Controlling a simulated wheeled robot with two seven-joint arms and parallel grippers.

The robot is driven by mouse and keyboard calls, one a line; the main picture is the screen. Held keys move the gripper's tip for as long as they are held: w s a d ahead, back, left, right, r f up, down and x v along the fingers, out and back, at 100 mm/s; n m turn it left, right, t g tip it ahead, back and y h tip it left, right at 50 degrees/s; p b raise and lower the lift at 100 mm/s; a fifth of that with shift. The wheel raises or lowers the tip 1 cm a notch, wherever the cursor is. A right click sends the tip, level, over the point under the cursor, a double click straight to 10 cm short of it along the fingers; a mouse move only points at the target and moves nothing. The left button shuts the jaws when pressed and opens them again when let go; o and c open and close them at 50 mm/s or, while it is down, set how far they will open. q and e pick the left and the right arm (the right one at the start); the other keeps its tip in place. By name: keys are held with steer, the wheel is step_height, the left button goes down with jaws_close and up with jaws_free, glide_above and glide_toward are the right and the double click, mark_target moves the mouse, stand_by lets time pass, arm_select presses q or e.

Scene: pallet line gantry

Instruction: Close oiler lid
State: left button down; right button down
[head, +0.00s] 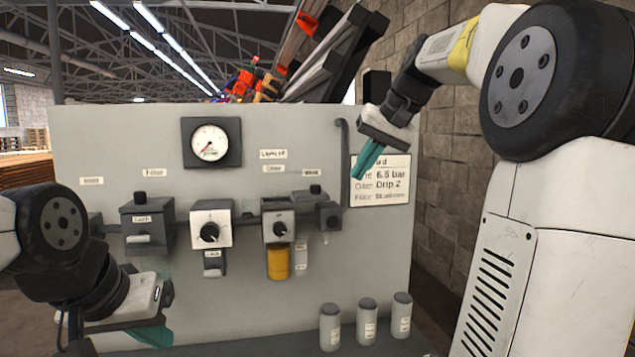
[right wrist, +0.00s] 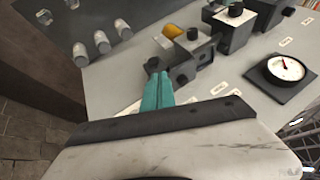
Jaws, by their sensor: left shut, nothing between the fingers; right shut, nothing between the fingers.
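The oiler (head: 278,228) is a grey block with a dark knob and a yellow bowl (head: 278,263) under it, mounted on the grey panel. I cannot clearly make out its lid or how far open it is. In the right wrist view the yellow bowl (right wrist: 173,31) shows at the top, beyond the fingertips. My right gripper (head: 361,172) is shut and empty, up and to the right of the oiler. Its teal fingers (right wrist: 157,78) appear close to the dark fittings in the wrist view; contact is unclear. My left gripper (head: 158,334) is shut and empty, low at the left.
A pressure gauge (head: 210,142) sits high on the panel (head: 110,255). A dark box (head: 148,226) and a regulator (head: 210,224) are left of the oiler, a small dark block (head: 329,216) right. Several capped bottles (head: 367,322) stand on the ledge below. A sign (head: 381,181) is behind my right gripper.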

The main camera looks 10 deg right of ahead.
steer(key=w+d+r, duration=0.3)
steer(key=w, duration=0.2)
glide_toward(323, 193)
step_height(323, 193, down, 4)
steer(key=w+d, duration=0.2)
steer(key=a, duration=0.3)
steer(key=shift+w+f+y, duration=0.2)
steer(key=shift+f+y, duration=0.05)
steer(key=shift+y, duration=0.05)
steer(key=shift+w+a, duration=0.15)
steer(key=shift+a, duration=0.15)
steer(key=a, duration=0.9)
steer(key=shift+s+a, duration=0.25)
